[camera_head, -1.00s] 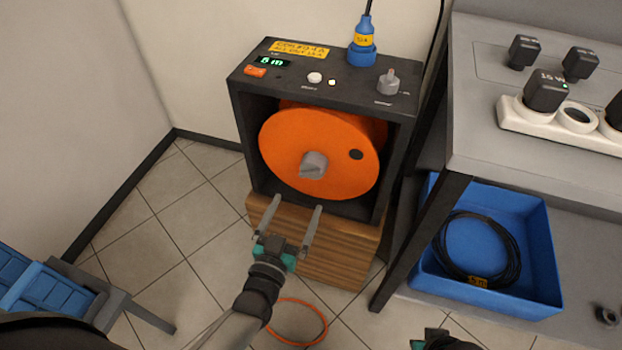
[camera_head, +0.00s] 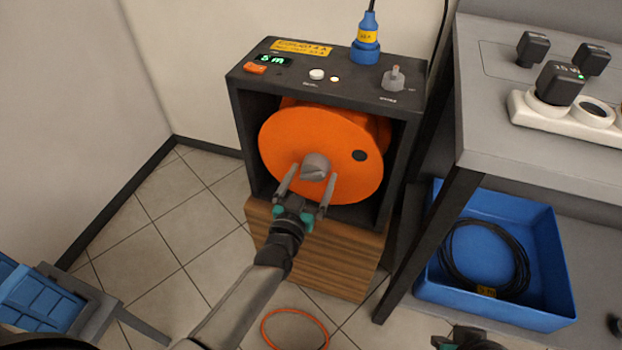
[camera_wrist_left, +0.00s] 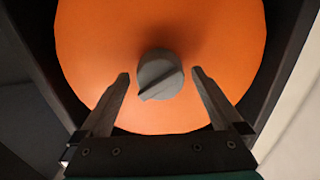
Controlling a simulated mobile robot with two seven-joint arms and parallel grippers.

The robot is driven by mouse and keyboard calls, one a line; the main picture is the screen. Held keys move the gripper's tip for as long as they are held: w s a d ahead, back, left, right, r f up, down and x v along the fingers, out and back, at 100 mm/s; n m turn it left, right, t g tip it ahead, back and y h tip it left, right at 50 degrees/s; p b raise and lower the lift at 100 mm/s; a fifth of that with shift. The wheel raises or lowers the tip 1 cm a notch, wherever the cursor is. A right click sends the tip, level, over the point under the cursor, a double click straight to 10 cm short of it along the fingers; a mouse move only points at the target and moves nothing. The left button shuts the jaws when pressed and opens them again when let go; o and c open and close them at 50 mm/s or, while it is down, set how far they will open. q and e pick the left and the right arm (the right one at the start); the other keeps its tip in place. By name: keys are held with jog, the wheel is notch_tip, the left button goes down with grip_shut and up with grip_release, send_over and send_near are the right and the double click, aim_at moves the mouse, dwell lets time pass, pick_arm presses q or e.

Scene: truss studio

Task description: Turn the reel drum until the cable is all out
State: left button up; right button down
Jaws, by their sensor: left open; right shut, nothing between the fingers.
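The orange reel drum (camera_head: 300,140) sits inside a dark box housing (camera_head: 392,160) and carries a grey hub knob (camera_head: 317,165) and a dark round spot (camera_head: 360,156). My left gripper (camera_head: 305,174) is open, with its fingers on either side of the knob. In the left wrist view the knob (camera_wrist_left: 160,74) lies ahead between the fingertips (camera_wrist_left: 160,76), with gaps on both sides. The display (camera_head: 273,59) on the housing's top reads 5 m. An orange cable loop (camera_head: 266,330) lies on the floor. My right gripper (camera_head: 466,338) shows only partly at the bottom edge.
The housing stands on a wooden block (camera_head: 330,265). At right are a grey bench (camera_head: 500,130) with a white power strip (camera_head: 560,122) and a blue bin (camera_head: 545,280) holding a coiled black cable (camera_head: 447,262). A blue crate (camera_head: 35,305) stands at lower left.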

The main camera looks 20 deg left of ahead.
pick_arm(q)
grip_shut()
dwell(0.8)
